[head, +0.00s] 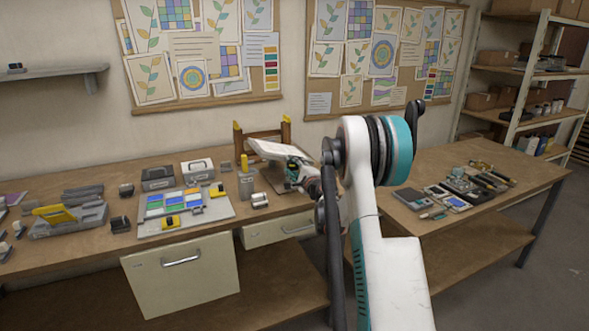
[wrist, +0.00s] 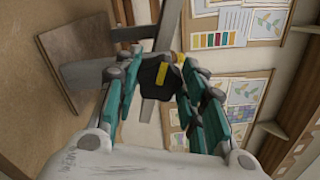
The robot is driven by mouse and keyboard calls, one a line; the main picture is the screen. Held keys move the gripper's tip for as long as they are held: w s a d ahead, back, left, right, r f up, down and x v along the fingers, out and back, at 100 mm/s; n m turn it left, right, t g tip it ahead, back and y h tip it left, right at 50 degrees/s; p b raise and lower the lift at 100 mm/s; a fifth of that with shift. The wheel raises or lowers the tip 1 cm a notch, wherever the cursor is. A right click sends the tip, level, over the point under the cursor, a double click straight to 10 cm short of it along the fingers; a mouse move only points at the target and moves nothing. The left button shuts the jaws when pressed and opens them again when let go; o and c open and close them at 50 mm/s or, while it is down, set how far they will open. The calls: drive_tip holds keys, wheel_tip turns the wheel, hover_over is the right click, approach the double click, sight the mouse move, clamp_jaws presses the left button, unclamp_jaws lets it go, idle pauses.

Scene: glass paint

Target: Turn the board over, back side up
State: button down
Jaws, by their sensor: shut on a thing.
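The board (head: 278,148) is a pale, flat panel in the head view. It is held tilted above the bench, in front of a wooden stand (head: 262,136) with yellow-tipped posts. My gripper (head: 299,168) is at its right, near end and is shut on it. In the wrist view my gripper (wrist: 160,88) has its teal fingers on either side of a dark block with a yellow stripe (wrist: 161,75). I cannot tell whether this block is part of the board. Much of the board's lower side is hidden.
A dark flat plate (head: 283,182) lies on the bench below the board. A grey pot (head: 246,184) and small jars (head: 260,201) stand to its left, beside a tray of coloured glass (head: 186,212). Tools crowd the right bench (head: 540,178). Pinboards hang behind.

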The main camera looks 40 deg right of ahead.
drive_tip(key=shift+n, duration=1)
drive_tip(key=c, duration=1)
unclamp_jaws()
drive_tip(key=shift+o, duration=0.2)
drive_tip(key=v, duration=1.2)
drive_tip(key=shift+f, duration=0.1)
